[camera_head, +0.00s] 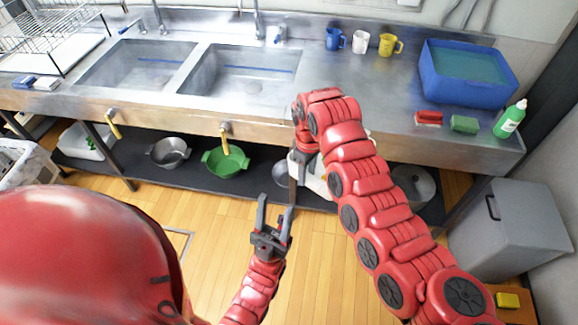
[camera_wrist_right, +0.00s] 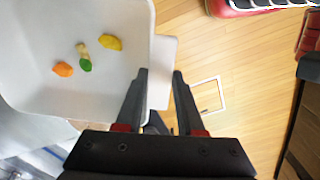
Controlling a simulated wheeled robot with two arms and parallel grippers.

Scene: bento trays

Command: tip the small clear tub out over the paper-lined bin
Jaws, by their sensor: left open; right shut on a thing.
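A small whitish tub (camera_wrist_right: 30,25) fills the upper left of the right wrist view. Several food bits lie inside it, among them an orange one (camera_wrist_right: 63,69), a green one (camera_wrist_right: 85,65) and a yellow one (camera_wrist_right: 111,42). My right gripper (camera_wrist_right: 160,75) is shut on the tub at its side. In the head view the tub (camera_head: 318,182) is partly hidden behind my right arm, in front of the counter. My left gripper (camera_head: 275,207) is open and empty, lower and left of the tub. A pale bin with crumpled lining (camera_head: 18,165) stands at the left edge; I cannot tell whether the lining is paper.
A steel counter (camera_head: 330,75) with two sinks runs across the back. A low shelf holds a green colander (camera_head: 225,162) and a metal bowl (camera_head: 168,152). A grey lidded bin (camera_head: 515,225) stands at right. The wooden floor (camera_head: 180,215) between is mostly clear.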

